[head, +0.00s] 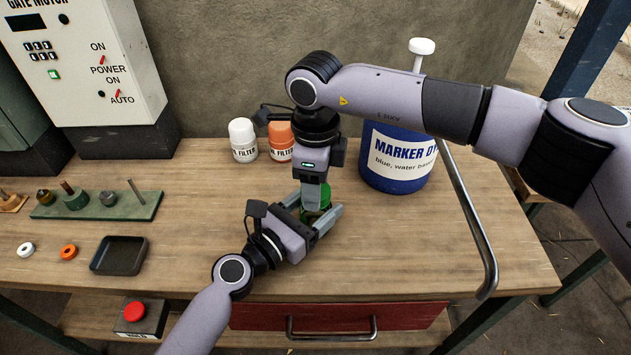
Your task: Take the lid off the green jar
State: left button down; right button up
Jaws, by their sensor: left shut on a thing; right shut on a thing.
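The green jar (312,216) stands on the bench in the middle of the head view, mostly hidden between my two grippers. My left gripper (328,219) reaches in from the lower left and is shut around the jar's body. My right gripper (316,203) points straight down from above and is shut on the jar's lid (327,194). Only slivers of green show around the fingers. I cannot tell whether the lid is still seated on the jar or apart from it.
White (243,140) and orange (280,142) filter bottles stand behind. A blue marker dye tub (395,165) stands at the back right, near a bent metal bar (470,215). A black tray (119,255), two rings and a green peg board (140,205) lie left.

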jog(key=n, duration=0.9)
jog(key=shift+r+n, duration=0.1)
jog(key=shift+n, duration=0.3)
jog(key=n, duration=0.4)
jog(key=shift+n, duration=0.3)
jog(key=n, duration=0.6)
jog(key=shift+r, duration=0.1)
jog(key=shift+r, duration=1)
